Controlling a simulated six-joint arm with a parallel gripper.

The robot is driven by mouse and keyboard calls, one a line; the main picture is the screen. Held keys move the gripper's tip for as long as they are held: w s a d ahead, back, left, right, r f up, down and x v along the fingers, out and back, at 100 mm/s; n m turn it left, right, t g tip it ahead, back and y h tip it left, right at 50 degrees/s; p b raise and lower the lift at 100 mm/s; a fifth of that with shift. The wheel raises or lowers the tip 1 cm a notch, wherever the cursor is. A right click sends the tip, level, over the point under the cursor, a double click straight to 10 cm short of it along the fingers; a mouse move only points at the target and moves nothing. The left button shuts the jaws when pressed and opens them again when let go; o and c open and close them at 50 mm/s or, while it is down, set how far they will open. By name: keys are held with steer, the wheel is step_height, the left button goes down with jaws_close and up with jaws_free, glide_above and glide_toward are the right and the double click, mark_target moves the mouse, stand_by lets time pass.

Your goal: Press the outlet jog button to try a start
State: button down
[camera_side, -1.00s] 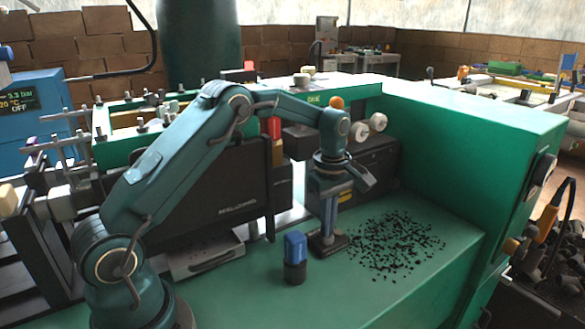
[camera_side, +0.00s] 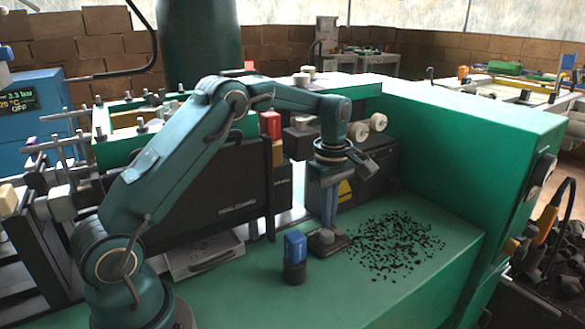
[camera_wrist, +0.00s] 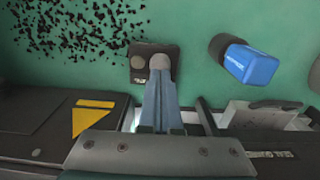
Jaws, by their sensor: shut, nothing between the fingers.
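A small dark control box (camera_side: 338,246) sits on the green deck, at the left edge of the scattered black bits. The box's lettering is too small to read.
A blue block on a dark round base (camera_side: 295,258) stands close to the left of the box. Black bits (camera_side: 392,246) lie to its right. A dark housing with a yellow warning triangle (camera_side: 346,190) stands behind. The front deck is clear.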

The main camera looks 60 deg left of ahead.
steer(key=shift+r, duration=1.5)
steer(key=shift+r, duration=0.1)
step_height(320, 180, up, 4)
steer(key=t, duration=0.1)
step_height(320, 180, up, 4)
steer(key=r+m+t, duration=0.1)
glide_above(328, 233)
steer(key=s+d, duration=0.2)
steer(key=d, duration=0.1)
steer(key=s+d+r+m+t, duration=0.2)
steer(key=s+r+m, duration=0.2)
steer(key=s, duration=0.4)
steer(key=s+d+f+m+t, duration=0.1)
steer(key=s+d+f+m, duration=0.1)
steer(key=s+f+m, duration=0.4)
steer(key=s+m, duration=0.5)
steer(key=m, duration=0.2)
steer(key=shift+s+d+f+t, duration=0.2)
steer(key=shift+f+t, duration=0.1)
steer(key=shift+f, duration=0.05)
